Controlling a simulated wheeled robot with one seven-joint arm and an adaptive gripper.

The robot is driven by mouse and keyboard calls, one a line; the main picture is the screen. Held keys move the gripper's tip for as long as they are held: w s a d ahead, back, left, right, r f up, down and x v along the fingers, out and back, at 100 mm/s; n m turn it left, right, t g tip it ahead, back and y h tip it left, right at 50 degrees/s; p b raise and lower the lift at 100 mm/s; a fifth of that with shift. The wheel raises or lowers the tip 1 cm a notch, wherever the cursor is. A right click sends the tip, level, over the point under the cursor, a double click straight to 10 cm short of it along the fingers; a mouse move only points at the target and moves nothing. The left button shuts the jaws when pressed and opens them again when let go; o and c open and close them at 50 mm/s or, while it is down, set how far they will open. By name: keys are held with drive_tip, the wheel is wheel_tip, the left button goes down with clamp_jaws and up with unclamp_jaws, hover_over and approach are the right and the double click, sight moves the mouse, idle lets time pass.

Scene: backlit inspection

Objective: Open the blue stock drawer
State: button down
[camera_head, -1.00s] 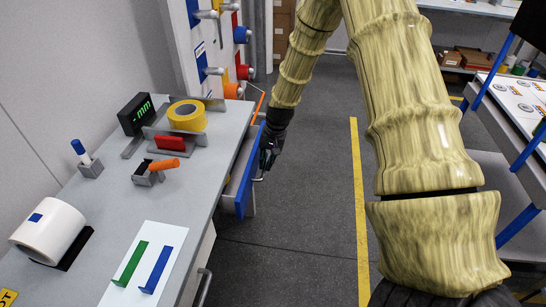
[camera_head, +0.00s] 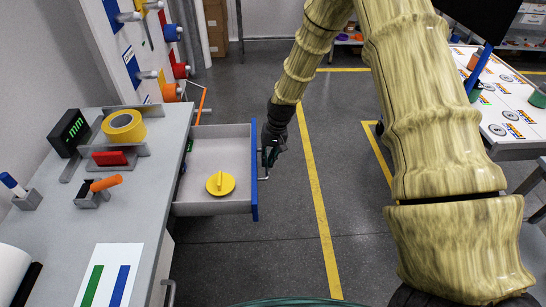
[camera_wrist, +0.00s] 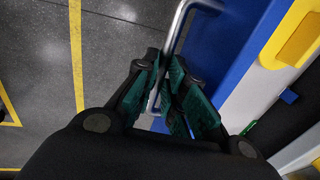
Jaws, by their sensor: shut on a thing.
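The blue stock drawer (camera_head: 254,200) stands pulled far out from the side of the grey bench in the head view. Its blue front faces right, and a yellow disc with a raised grip (camera_head: 220,184) lies on its pale floor. My gripper (camera_head: 268,155) is at the drawer's outer side, at the metal handle (camera_head: 264,177). In the wrist view my gripper (camera_wrist: 163,98) has its dark green fingers on either side of the handle bar (camera_wrist: 176,35), shut on it. The blue drawer front (camera_wrist: 225,55) shows beside the fingers.
The bench (camera_head: 135,222) holds a yellow tape roll (camera_head: 123,126), a small display (camera_head: 70,132), a red block (camera_head: 110,158) and an orange-handled tool (camera_head: 105,183). Open floor with a yellow line (camera_head: 318,190) lies right of the drawer. A white table (camera_head: 510,110) stands farther right.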

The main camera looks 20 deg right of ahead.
drive_tip(key=shift+s+d, duration=0.1)
drive_tip(key=shift+d, duration=0.05)
drive_tip(key=c, duration=1.5)
unclamp_jaws()
drive_tip(key=shift+r, duration=0.15)
drive_tip(key=r, duration=0.3)
drive_tip(key=d+r, duration=0.1)
drive_tip(key=r, duration=0.3)
drive_tip(key=s+d+r, duration=0.1)
drive_tip(key=r, duration=0.3)
drive_tip(key=shift+d+r, duration=0.15)
drive_tip(key=shift+r, duration=0.1)
drive_tip(key=shift+f, duration=0.1)
